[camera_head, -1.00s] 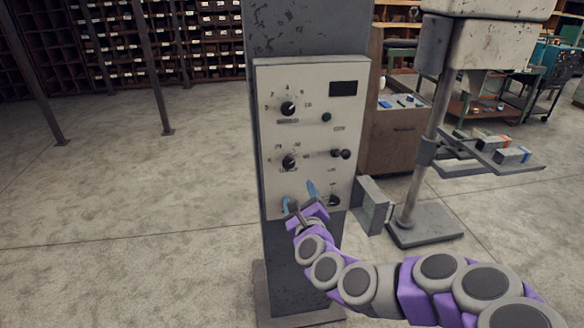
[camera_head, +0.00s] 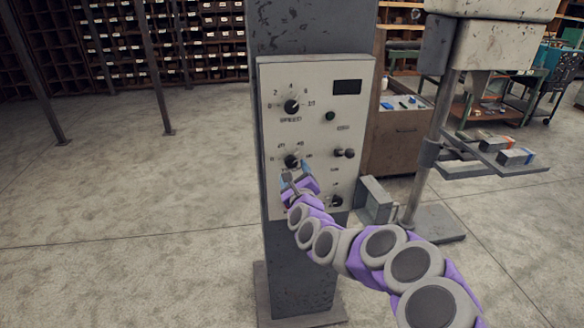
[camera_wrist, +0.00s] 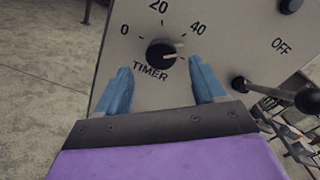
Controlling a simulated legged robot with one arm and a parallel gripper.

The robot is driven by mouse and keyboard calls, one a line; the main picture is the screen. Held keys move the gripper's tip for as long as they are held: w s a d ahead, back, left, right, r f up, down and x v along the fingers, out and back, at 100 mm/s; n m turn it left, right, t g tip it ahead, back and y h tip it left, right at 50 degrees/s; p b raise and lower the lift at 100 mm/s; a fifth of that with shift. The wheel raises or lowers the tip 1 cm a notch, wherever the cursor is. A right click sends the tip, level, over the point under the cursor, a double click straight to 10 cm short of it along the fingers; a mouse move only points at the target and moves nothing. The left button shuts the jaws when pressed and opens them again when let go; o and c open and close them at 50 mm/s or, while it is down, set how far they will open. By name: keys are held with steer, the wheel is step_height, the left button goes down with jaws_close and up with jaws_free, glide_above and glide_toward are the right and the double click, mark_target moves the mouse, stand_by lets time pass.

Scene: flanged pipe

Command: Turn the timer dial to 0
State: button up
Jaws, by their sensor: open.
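The timer dial (camera_wrist: 160,53) is a round black knob on a pale panel, marked 0, 20 and 40, with TIMER printed below it. Its light pointer mark appears to face right, toward the 40 side. In the head view the timer dial (camera_head: 292,161) is the middle-left knob. My gripper (camera_wrist: 160,68) is open, its two blue fingers spread below the knob, one toward each side and apart from it. In the head view my gripper (camera_head: 297,174) is just below the dial, hiding part of the panel.
A lever with a black knob (camera_wrist: 307,100) sticks out right of the timer, close to the right finger. A grey box (camera_head: 377,198) juts out beside the panel.

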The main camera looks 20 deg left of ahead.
mark_target(292, 165)
steer(key=shift+x, duration=0.9)
steer(key=shift+w+a+f, duration=0.1)
steer(key=shift+w+a, duration=0.25)
steer(key=shift+w, duration=0.3)
steer(key=shift+w+a+b, duration=0.35)
steer(key=shift+w+a, duration=0.05)
steer(key=shift+w, duration=0.05)
steer(key=c, duration=1)
